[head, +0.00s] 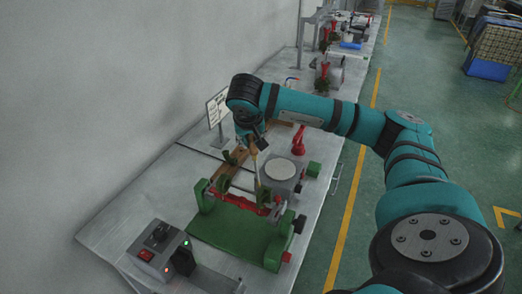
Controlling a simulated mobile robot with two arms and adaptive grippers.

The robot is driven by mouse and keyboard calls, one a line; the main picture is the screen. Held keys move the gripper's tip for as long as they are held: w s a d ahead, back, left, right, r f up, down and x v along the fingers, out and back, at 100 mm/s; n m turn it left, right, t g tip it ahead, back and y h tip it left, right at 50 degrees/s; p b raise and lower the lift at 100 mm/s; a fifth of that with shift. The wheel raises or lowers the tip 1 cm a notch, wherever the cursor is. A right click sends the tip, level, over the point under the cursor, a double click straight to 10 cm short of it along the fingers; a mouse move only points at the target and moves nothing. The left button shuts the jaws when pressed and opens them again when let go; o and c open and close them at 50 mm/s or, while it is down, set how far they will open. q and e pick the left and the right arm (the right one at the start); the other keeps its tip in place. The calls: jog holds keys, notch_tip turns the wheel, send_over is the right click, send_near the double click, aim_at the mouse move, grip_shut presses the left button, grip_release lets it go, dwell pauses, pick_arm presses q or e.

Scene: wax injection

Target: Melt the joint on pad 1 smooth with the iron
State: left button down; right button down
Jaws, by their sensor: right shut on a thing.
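My right gripper (254,146) is shut on the iron (256,168), a slim, pale tool that points down. The lower end of the iron is close to a red bar (238,201) held across a green fixture (235,237). I cannot tell whether the tip touches anything. Pad 1 and its joint are too small to make out at this distance. My left gripper is not in view.
A control box (158,247) with a red switch and green light stands at the front left of the bench. A grey unit with a round pale plate (279,169) is behind the fixture. A red device (299,141) stands farther back. The bench's left front (112,228) is clear.

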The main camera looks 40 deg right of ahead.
jog(key=shift+w+d+r+p, duration=0.1)
jog(key=shift+w+r+p, duration=0.1)
jog(key=shift+r, duration=0.25)
jog(key=shift+w+d+r+p, duration=0.1)
jog(key=shift+w+r+p, duration=0.05)
jog(key=shift+r, duration=0.25)
jog(key=shift+r, duration=0.1)
jog(key=shift+r+p, duration=1.45)
jog(key=shift+r, duration=0.5)
jog(key=shift+f, duration=0.15)
